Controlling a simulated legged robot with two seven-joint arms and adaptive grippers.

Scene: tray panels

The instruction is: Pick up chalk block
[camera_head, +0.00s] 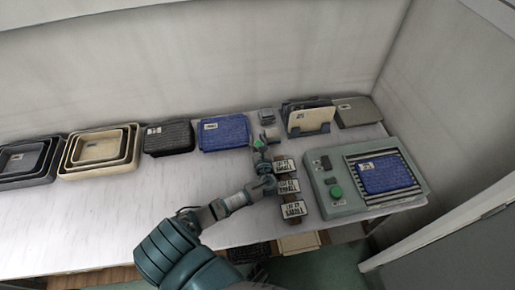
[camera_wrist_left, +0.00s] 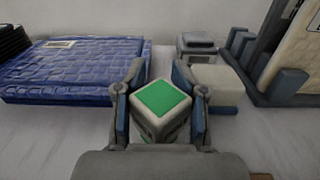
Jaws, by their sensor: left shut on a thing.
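The chalk block, an off-white block with a green top (camera_wrist_left: 162,100), sits between the two fingers of my left gripper (camera_wrist_left: 160,105) in the left wrist view. In the head view its green top (camera_head: 259,143) shows small at the end of my left arm, behind the row of labelled blocks. My left gripper is shut on it, one finger at each side. Its lower part is hidden by the gripper, and I cannot tell whether it touches the table. My right gripper is not in view.
A plain pale block (camera_wrist_left: 216,84) and a small grey box (camera_head: 266,116) stand just behind. A blue panel (camera_head: 224,132) lies to the left, a rack with panels (camera_head: 308,117) to the right. Labelled blocks (camera_head: 289,186) and a green-grey control unit (camera_head: 335,201) are nearer.

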